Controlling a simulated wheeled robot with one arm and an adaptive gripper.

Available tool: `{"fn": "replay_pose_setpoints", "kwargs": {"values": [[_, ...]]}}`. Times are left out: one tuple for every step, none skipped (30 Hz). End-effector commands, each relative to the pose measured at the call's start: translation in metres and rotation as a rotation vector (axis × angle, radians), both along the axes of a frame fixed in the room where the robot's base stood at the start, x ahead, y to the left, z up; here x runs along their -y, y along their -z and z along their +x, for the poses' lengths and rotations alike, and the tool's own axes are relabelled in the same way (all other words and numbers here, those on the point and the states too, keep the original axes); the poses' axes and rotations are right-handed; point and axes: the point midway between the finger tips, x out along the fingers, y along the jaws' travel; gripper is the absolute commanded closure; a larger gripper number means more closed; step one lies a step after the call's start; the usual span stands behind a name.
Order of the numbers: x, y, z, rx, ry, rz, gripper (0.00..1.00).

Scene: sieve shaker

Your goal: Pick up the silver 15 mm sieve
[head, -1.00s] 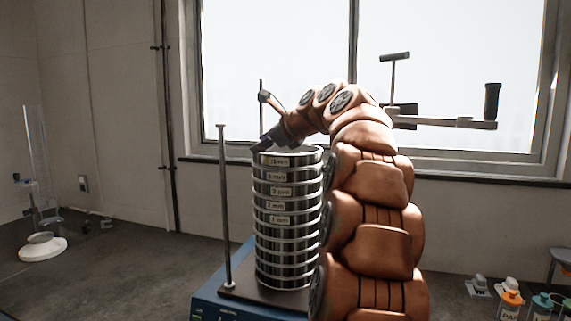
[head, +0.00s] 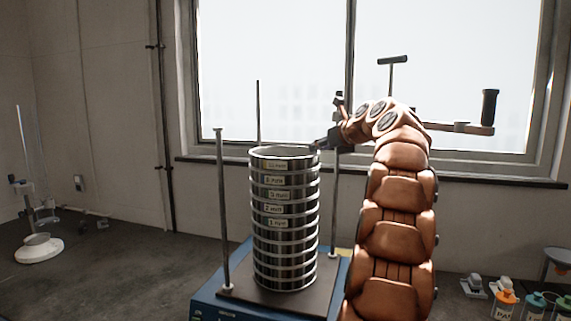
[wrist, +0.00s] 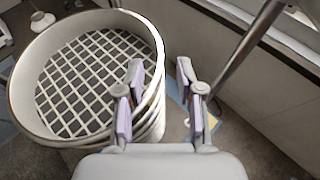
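The silver 15 mm sieve (head: 283,156) is the top ring of an upright stack of silver sieves; its label is blurred now. In the wrist view its open top and coarse square mesh (wrist: 92,84) show at the left. My gripper (head: 322,144) is at the right edge of the top sieve, near rim height. In the wrist view my gripper (wrist: 158,108) is open, with nothing clamped. Its left finger overlaps the rim's right side and its right finger is outside the ring. I cannot tell whether either finger touches the rim.
The stack stands on the dark plate of a blue shaker (head: 212,297). Upright rods stand around it, one at the left (head: 222,210) and one close to my gripper at the right (head: 335,205). Bottles (head: 503,305) stand at the lower right. The counter at the left is mostly clear.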

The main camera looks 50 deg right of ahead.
Motion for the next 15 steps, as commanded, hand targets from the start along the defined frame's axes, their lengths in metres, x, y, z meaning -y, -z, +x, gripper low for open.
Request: {"fn": "replay_pose_setpoints", "kwargs": {"values": [[0.001, 0.001, 0.002, -0.001, 0.000, 0.000, 0.63], [0.001, 0.002, 0.004, -0.001, 0.000, -0.001, 0.63], [0.002, 0.003, 0.007, -0.002, 0.000, 0.000, 0.63], [0.003, 0.004, 0.009, -0.002, -0.001, -0.001, 0.63], [0.004, 0.006, 0.012, -0.002, -0.002, -0.001, 0.63], [0.005, 0.007, 0.016, -0.002, -0.001, -0.001, 0.63], [0.006, 0.009, 0.019, -0.003, -0.001, -0.002, 0.63], [0.007, 0.010, 0.023, -0.002, -0.002, -0.002, 0.63], [0.008, 0.011, 0.027, -0.002, -0.001, -0.004, 0.63], [0.009, 0.012, 0.030, -0.002, -0.001, -0.004, 0.63], [0.009, 0.013, 0.033, -0.002, -0.002, -0.004, 0.63], [0.010, 0.015, 0.037, -0.002, -0.002, -0.003, 0.63], [0.011, 0.017, 0.039, -0.002, -0.002, -0.002, 0.63], [0.012, 0.018, 0.041, -0.002, -0.002, -0.001, 0.63], [0.012, 0.019, 0.043, -0.002, -0.001, 0.000, 0.63]]}}
